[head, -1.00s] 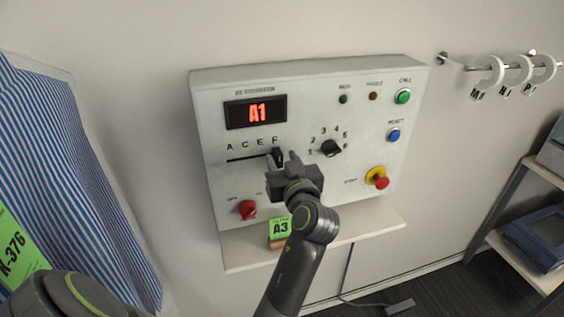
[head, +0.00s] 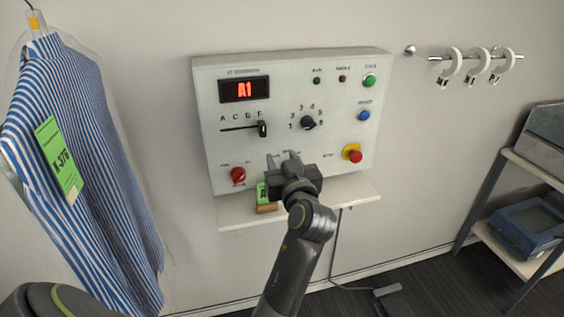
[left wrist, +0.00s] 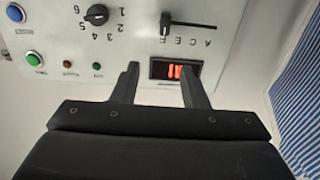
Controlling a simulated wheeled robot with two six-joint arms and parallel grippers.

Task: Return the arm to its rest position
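My left gripper (head: 282,156) is open and empty in front of the lower part of a white control panel (head: 214,140). Its two fingers also show apart in the left wrist view (left wrist: 160,72), with the panel upside down behind them. The slider knob (head: 262,129) stands at the right end of its slot, near F, clear of my fingers. The display (head: 244,89) reads A1. My right gripper is not in view.
A shelf (head: 340,191) under the panel holds a green tag on a wooden block (head: 266,208), partly hidden by my gripper. A striped shirt (head: 95,130) hangs at left. Rings (head: 477,66) hang on a rail at right. A rack (head: 490,190) stands far right.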

